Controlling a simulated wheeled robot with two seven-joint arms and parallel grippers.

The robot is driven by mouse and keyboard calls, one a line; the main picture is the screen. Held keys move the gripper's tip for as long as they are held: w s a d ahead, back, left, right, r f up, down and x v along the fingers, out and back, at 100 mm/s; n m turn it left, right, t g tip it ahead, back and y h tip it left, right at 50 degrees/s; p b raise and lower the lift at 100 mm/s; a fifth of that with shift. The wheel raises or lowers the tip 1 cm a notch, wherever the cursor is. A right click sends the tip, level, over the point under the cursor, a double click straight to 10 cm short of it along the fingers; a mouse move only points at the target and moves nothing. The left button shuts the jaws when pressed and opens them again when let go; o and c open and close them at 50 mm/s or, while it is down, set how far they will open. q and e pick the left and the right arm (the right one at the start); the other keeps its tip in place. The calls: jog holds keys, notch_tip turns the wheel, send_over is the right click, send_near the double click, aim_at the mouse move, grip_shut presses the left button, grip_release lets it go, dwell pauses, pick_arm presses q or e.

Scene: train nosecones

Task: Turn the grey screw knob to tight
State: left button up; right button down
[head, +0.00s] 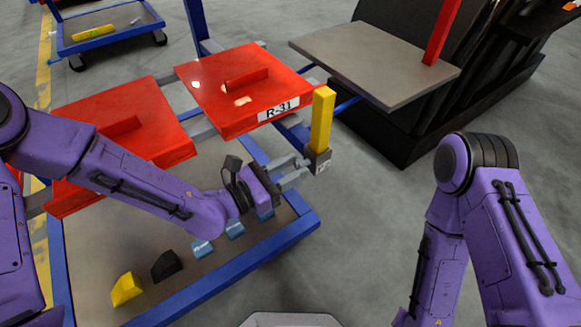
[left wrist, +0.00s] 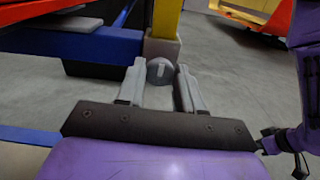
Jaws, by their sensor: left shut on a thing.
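The round grey screw knob (left wrist: 160,72) shows in the left wrist view, with a raised ridge across its face that stands close to upright. It sits on the grey bracket (head: 319,160) at the foot of the yellow post (head: 322,120). My left gripper (head: 303,168) reaches the bracket from the left and is shut on the knob. In the left wrist view its two grey fingers (left wrist: 160,69) lie on either side of the knob. In the head view the fingers and bracket hide the knob. My right gripper is out of view.
A red panel marked R-31 (head: 230,90) lies beside the post, with another red panel (head: 115,130) to its left. A blue-framed cart (head: 225,274) below carries yellow, black and blue blocks. A grey tabletop (head: 375,60) stands behind.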

pick_arm(q)
jog(key=m+p, duration=0.1)
jog(key=m, duration=0.2)
jog(key=shift+r+p, duration=0.1)
jog(key=shift+p, duration=0.3)
jog(key=m+p, duration=0.1)
jog(key=m, duration=0.4)
jog(key=shift+s, duration=0.1)
jog(key=m, duration=0.4)
jog(key=shift+d+f+m+p, duration=0.1)
jog(key=shift+f+m+p, duration=0.1)
jog(key=shift+m+p, duration=0.15)
jog(key=m, duration=0.5)
jog(key=shift+f, duration=0.1)
jog(key=shift+f+m+b, duration=0.2)
jog(key=shift+m+b, duration=1.95)
jog(key=shift+m, duration=6.7)
jog(key=o, duration=1)
